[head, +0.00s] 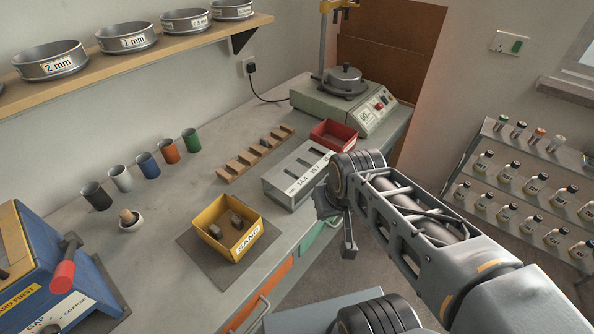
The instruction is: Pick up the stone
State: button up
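Two brown, blocky pieces that look like stones lie in a yellow bin (219,254) labelled SAND: one at its left (215,231) and one towards its back (237,222). I cannot tell which one the task means. The bin stands on a dark mat near the bench's front edge. My gripper (349,250) hangs at the end of my arm, to the right of the bin and well apart from it. It shows small and mostly edge-on, so whether its fingers are open or shut is unclear. I see nothing held in it.
A grey slotted box (290,190) and a red tray (333,136) stand behind the bin. A blue machine (60,260) fills the left front. Bare bench (165,200) lies behind the mat.

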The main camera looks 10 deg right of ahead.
aim_at(265, 142)
jog(key=z, duration=2)
jog(key=i, duration=1.35)
jog(key=u, duration=3.25)
jog(key=i, duration=0.5)
